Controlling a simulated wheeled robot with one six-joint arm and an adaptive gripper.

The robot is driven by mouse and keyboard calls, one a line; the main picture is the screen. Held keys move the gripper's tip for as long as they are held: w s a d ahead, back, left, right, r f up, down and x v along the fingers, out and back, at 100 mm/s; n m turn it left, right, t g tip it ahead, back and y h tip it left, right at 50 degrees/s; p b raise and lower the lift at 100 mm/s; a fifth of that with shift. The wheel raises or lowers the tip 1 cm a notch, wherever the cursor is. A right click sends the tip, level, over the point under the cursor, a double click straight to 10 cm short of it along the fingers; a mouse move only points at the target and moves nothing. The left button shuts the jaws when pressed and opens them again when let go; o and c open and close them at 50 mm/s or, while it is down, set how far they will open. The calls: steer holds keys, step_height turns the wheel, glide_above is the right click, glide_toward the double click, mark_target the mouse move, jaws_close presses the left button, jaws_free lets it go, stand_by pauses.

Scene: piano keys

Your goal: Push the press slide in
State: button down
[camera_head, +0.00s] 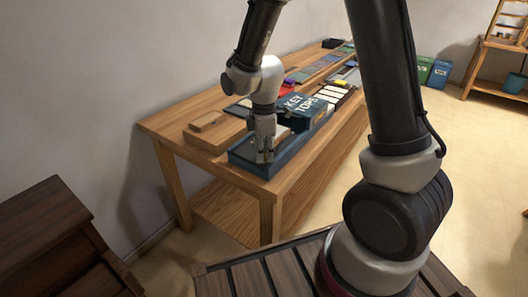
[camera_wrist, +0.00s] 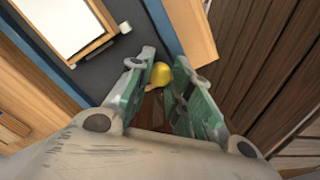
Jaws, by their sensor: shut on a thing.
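A blue open-topped tray-like press (camera_head: 240,153) stands at the near end of the wooden table. My gripper (camera_head: 264,156) points down at its near side, hiding part of it. In the wrist view, my gripper (camera_wrist: 160,90) has its two green-padded fingers closed around a round yellow knob (camera_wrist: 161,74) at the blue wall (camera_wrist: 158,22), which I take to be the slide's handle. A white panel in a wooden frame (camera_wrist: 99,38) lies inside, on the dark floor of the press. The rest of the slide is hidden or cannot be told.
A blue box marked KEY TOPS (camera_head: 304,110) stands just behind the press. A wooden block (camera_head: 208,122) on a board lies to its left. More coloured pieces lie along the table (camera_head: 165,126). Dark wooden furniture (camera_head: 40,225) stands at the lower left.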

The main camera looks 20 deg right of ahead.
mark_target(295, 135)
steer(key=w+d, duration=0.3)
steer(key=d, duration=0.2)
steer(key=w+d, duration=0.4)
steer(key=d, duration=0.1)
steer(key=w+d, duration=0.4)
steer(key=d, duration=0.1)
steer(key=shift+w+d, duration=0.2)
steer(key=shift+d, duration=0.1)
steer(key=c, duration=1.3)
jaws_free()
steer(key=shift+w+d, duration=0.1)
steer(key=shift+d, duration=0.05)
steer(key=shift+o, duration=0.2)
step_height(295, 135, up, 12)
